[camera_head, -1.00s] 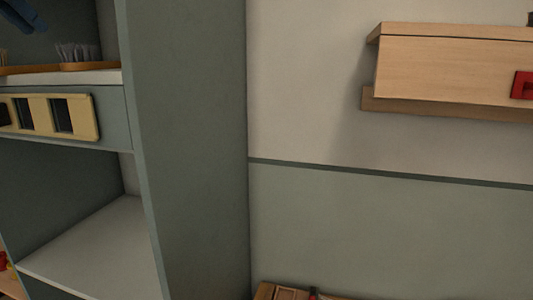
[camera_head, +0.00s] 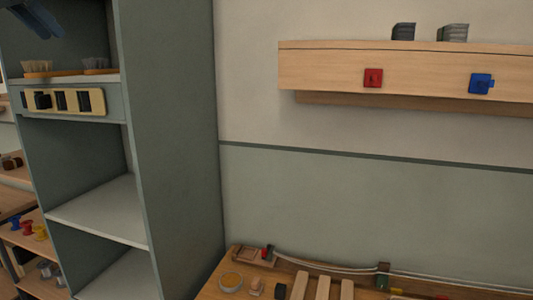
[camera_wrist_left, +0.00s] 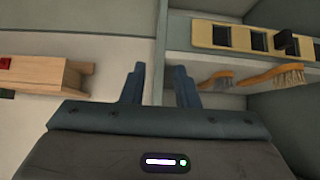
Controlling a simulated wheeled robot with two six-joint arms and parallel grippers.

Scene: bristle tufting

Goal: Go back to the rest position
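My left gripper (camera_wrist_left: 160,86) is open, its two dark blue fingers apart with nothing between them in the left wrist view. In the head view the left gripper (camera_head: 40,22) shows only in part at the top left, above a shelf with two brushes. One brush (camera_head: 37,71) and a second brush (camera_head: 98,67) have orange backs and lie bristles up. The left wrist view is turned over, and there the brushes (camera_wrist_left: 275,78) appear to the right of the fingers, apart from them. My right gripper is out of view.
A grey-green cabinet (camera_head: 175,140) stands at left, with a slotted yellow panel (camera_head: 64,101) on its shelf edge. A wooden wall shelf (camera_head: 330,68) bears a red square (camera_head: 373,77) and a blue square (camera_head: 480,83). A workbench (camera_head: 218,287) with wooden parts lies below.

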